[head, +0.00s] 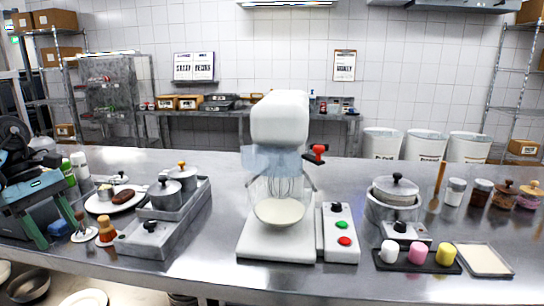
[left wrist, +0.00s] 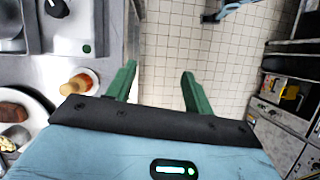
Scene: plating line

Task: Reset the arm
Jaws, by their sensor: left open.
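My left gripper (head: 50,222) is at the far left of the head view, beside the left end of the steel counter. Its two green fingers also show in the left wrist view (left wrist: 158,72). They are apart, with only tiled floor seen between them, so the gripper is open and empty. A small bottle with an orange-brown base (head: 106,232) stands just right of the gripper, apart from it. It also shows left of the fingers in the left wrist view (left wrist: 80,82). I do not make out my right gripper in either view.
The steel counter (head: 215,262) holds a plate with food (head: 98,205), a two-pot warmer (head: 140,246), a white mixer (head: 280,118), a pot cooker (head: 380,208) and a tray of coloured cups (head: 390,268). Open tiled floor (left wrist: 165,40) lies beyond the counter edge.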

